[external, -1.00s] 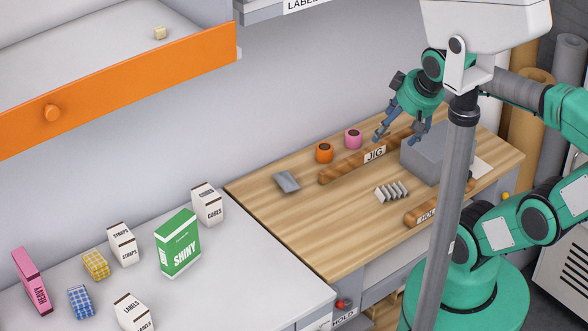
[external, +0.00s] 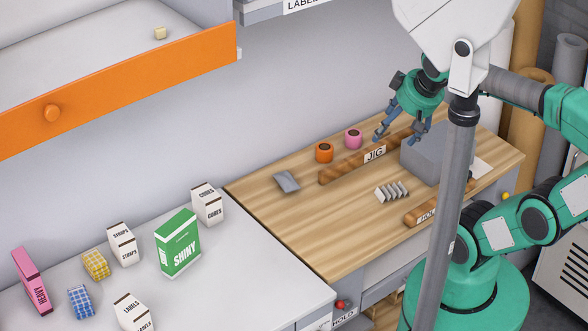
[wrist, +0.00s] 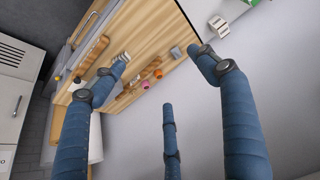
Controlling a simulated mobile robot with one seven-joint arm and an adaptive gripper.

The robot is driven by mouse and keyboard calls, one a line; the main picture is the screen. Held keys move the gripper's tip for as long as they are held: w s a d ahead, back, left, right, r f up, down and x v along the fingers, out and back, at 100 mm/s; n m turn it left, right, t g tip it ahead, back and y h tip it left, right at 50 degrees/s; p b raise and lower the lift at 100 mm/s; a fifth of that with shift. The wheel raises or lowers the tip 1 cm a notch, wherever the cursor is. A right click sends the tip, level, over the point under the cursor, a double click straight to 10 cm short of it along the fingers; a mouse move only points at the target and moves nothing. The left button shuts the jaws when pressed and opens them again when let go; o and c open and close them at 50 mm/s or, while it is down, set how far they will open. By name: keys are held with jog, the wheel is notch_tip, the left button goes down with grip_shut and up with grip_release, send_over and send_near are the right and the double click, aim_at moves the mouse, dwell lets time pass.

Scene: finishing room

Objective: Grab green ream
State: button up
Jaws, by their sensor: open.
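In the wrist view only a small green edge (wrist: 250,2) shows at the top, cut off by the frame. My gripper (external: 404,136) is open and empty above the back of the wooden bench, well to the right of the ream. Its blue fingers (wrist: 160,85) are spread wide in the wrist view, with nothing between them.
White boxes (external: 207,204), a pink pack (external: 31,281) and small yellow (external: 96,264) and blue (external: 81,302) packs surround the ream. The bench holds orange (external: 324,152) and pink (external: 353,139) pots, a JIG strip (external: 340,170) and a grey block (external: 428,160). An orange-fronted drawer (external: 120,95) juts out upper left.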

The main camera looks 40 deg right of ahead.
jog(key=shift+w, duration=0.1)
jog(key=shift+c, duration=0.2)
jog(key=w+a+f+n+g+y+b, duration=0.1)
jog(key=w+a+n, duration=0.2)
jog(key=w, duration=0.4)
jog(key=w+a+n+g+b, duration=0.1)
jog(key=w+a+n, duration=0.2)
jog(key=w, duration=0.4)
jog(key=n+g+y+p, duration=0.3)
jog(key=n+g, duration=0.2)
jog(key=n, duration=1)
send_near(176, 217)
jog(key=shift+s+d+f, duration=0.1)
jog(key=shift+s+d, duration=0.15)
jog(key=shift+d, duration=0.05)
jog(key=shift+a+f, duration=0.3)
jog(key=shift+a, duration=0.05)
jog(key=shift+x, duration=4.35)
